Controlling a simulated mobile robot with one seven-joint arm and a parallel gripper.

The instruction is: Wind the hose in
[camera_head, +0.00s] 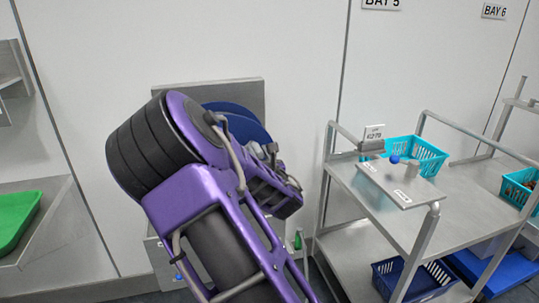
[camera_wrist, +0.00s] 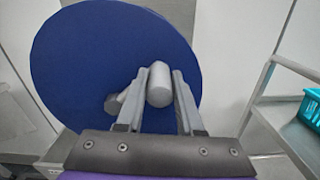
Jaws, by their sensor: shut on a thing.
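The hose reel shows in the wrist view as a large blue disc (camera_wrist: 85,55) with a grey hub (camera_wrist: 112,104). A light grey crank handle (camera_wrist: 158,88) stands out from the disc, right of the hub. My gripper (camera_wrist: 157,80) has a finger on each side of this handle and is shut on it. In the head view my purple arm covers most of the reel; only the disc's upper edge (camera_head: 243,112) shows, in front of a grey back plate (camera_head: 225,90). A small green piece (camera_head: 298,240) shows low beside my arm; I cannot tell if it belongs to the hose.
A metal trolley (camera_head: 470,188) stands close on the right, with a turquoise basket (camera_head: 428,158), a small blue ball (camera_head: 394,159) and a dark blue basket (camera_head: 408,278) below. A green tray (camera_head: 18,215) sits on a metal shelf at the left.

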